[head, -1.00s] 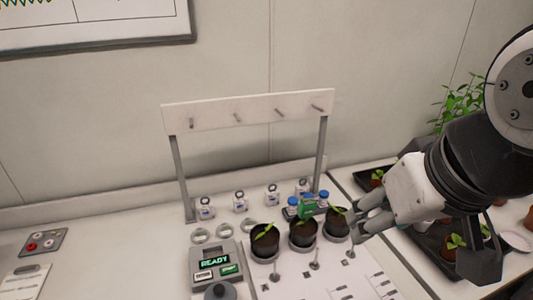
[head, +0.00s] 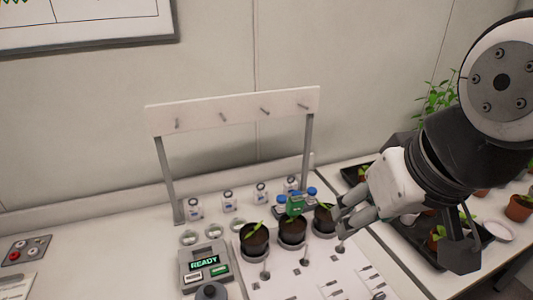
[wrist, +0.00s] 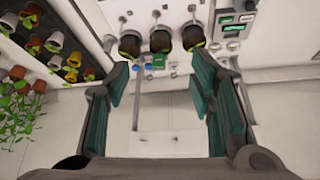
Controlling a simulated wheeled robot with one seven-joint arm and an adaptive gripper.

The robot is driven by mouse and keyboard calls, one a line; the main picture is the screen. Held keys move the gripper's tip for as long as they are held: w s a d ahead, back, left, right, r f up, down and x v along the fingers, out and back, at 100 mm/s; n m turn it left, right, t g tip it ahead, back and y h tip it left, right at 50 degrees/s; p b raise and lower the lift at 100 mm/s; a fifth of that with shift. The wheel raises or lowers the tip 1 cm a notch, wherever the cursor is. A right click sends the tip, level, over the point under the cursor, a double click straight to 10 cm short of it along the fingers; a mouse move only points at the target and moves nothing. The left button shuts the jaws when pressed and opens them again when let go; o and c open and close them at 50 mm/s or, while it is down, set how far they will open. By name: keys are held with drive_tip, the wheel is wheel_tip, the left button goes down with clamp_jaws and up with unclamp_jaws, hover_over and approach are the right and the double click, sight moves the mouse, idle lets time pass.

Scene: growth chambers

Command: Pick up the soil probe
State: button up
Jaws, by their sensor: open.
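No soil probe can be made out for certain. A small green item (head: 295,205) stands behind the middle potted seedling, close to blue-capped vials. It also shows in the wrist view (wrist: 158,62). Slim grey pieces with round ends, such as the middle one (head: 304,262), lie in front of the pots on a white mat (head: 290,282). My gripper (head: 346,211) is open and empty, just right of the right-hand pot in the head view. In the wrist view its fingers (wrist: 160,82) are wide apart, with the pots and green item seen beyond the gap.
Three dark pots, one in the middle (head: 292,230), stand in a row. A white peg rack (head: 235,112) rises behind them. A device reading READY (head: 204,263) stands to the left. A black tray of plants (head: 415,232) lies to the right. The bench's left part is mostly clear.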

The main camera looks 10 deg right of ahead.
drive_tip(key=w+m+g+y, duration=0.1)
drive_tip(key=w+m, duration=0.3)
drive_tip(key=w, duration=0.3)
drive_tip(key=m+g+p, duration=0.1)
drive_tip(key=m+g, duration=0.2)
drive_tip(key=m, duration=0.9)
hover_over(295, 207)
wheel_tip(295, 207, down, 14)
drive_tip(key=shift+h, duration=0.4)
drive_tip(key=f, duration=0.6)
drive_tip(key=f+p, duration=0.1)
drive_tip(key=f, duration=0.2)
drive_tip(key=shift+w+d, duration=0.35)
drive_tip(key=shift+w+a+f+p, duration=0.1)
drive_tip(key=shift+w+f+p, duration=0.1)
drive_tip(key=shift+f, duration=0.65)
drive_tip(key=shift+w+d+f+p, duration=0.1)
drive_tip(key=shift+w+f+p, duration=0.15)
drive_tip(key=shift+f, duration=0.6)
drive_tip(key=shift+w+a+f+p, duration=0.1)
drive_tip(key=shift+w+f+p, duration=0.1)
drive_tip(key=shift+f, duration=0.65)
drive_tip(key=shift+c, duration=0.2)
clamp_jaws()
